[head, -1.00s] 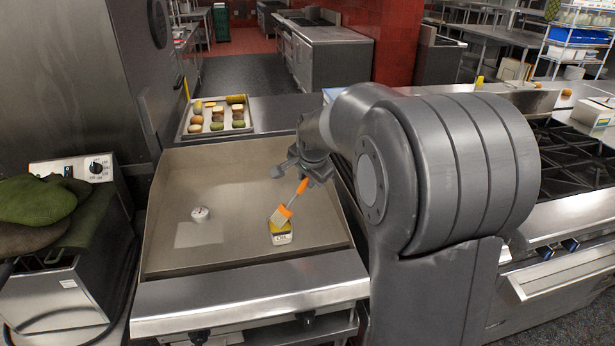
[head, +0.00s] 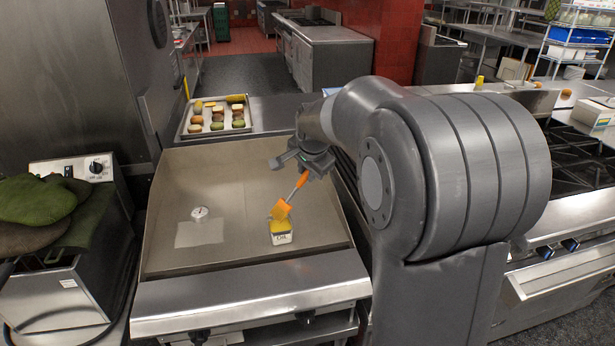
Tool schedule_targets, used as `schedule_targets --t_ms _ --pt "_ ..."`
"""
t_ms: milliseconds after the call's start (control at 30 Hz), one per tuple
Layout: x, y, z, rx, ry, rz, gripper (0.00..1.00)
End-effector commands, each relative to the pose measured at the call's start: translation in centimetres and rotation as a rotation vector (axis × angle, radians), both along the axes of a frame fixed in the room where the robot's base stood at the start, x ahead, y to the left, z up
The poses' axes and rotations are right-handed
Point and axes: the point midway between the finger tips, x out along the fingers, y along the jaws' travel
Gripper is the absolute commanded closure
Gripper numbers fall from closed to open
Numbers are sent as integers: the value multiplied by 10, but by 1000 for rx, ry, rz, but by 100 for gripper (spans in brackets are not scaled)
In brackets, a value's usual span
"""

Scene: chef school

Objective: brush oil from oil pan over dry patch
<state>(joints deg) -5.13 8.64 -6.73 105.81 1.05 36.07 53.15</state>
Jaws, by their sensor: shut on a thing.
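My gripper (head: 305,173) is shut on the handle of an orange brush (head: 285,206), above the right part of the griddle. The brush slants down to the left, and its head is over the small white oil pan (head: 281,239) marked OIL, with yellow oil inside. The bristles look yellow; whether they touch the oil I cannot tell. The dry patch (head: 199,235) is a pale rectangle on the griddle plate (head: 170,259), left of the oil pan. The fingertips are small and partly hidden.
A round dial thermometer (head: 199,212) stands at the upper edge of the patch. Raised walls edge the griddle. A fryer (head: 62,295) with green mitts is at left, a burner range (head: 582,160) at right. The plate between pan and patch is clear.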

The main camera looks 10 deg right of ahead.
Motion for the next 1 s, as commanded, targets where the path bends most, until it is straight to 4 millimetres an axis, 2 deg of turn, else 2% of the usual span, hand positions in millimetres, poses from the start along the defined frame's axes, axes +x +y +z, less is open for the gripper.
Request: schedule_targets --t_ms 533,1000 --pt "0 0 44 0 -1 0 100" --pt "0 0 48 0 -1 0 100"
